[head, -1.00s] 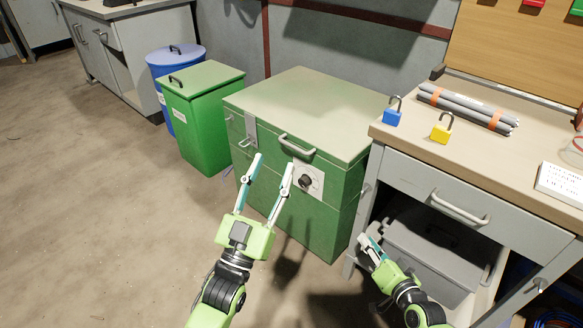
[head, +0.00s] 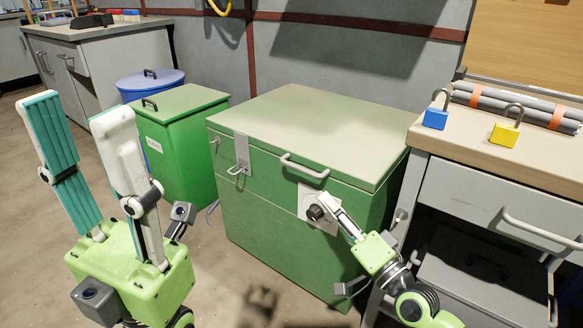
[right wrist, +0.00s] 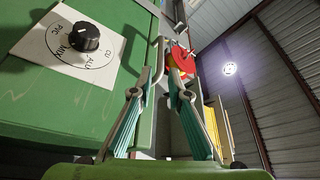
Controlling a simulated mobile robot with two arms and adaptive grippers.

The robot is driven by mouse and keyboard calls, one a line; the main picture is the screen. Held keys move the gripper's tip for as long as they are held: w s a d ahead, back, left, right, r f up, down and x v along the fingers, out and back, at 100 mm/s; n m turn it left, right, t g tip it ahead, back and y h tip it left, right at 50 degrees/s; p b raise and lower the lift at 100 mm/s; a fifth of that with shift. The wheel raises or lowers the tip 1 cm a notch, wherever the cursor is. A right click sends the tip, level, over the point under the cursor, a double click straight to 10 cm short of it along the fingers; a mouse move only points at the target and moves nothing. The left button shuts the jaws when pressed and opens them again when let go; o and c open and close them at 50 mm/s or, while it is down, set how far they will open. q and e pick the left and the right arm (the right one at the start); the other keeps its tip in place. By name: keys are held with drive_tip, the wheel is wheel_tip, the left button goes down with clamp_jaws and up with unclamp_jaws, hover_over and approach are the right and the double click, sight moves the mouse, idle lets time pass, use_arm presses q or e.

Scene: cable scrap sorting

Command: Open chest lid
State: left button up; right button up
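The green chest (head: 260,215) stands against the wall with its pale green lid (head: 310,125) down. A grey handle (head: 305,167) is on the lid's front, and a metal hasp (head: 241,155) is left of it. A black dial (head: 315,213) on a white plate is below the handle; the right wrist view shows it too (right wrist: 85,37). My left gripper (head: 76,106) is open and empty, raised left of the chest. My right gripper (right wrist: 170,70) appears open, its fingers by the chest's front near the dial. Whether it touches the chest is unclear.
A green bin (head: 185,150) and a blue bin (head: 148,84) stand left of the chest. A workbench (head: 485,195) on the right holds a blue padlock (head: 435,118), a yellow padlock (head: 504,134) and grey tubes (head: 520,105). Floor is free in front of the chest.

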sight(299, 168)
drive_tip(key=b+x, duration=0.1)
drive_tip(key=x, duration=1.2)
drive_tip(key=shift+b, duration=0.4)
clamp_jaws()
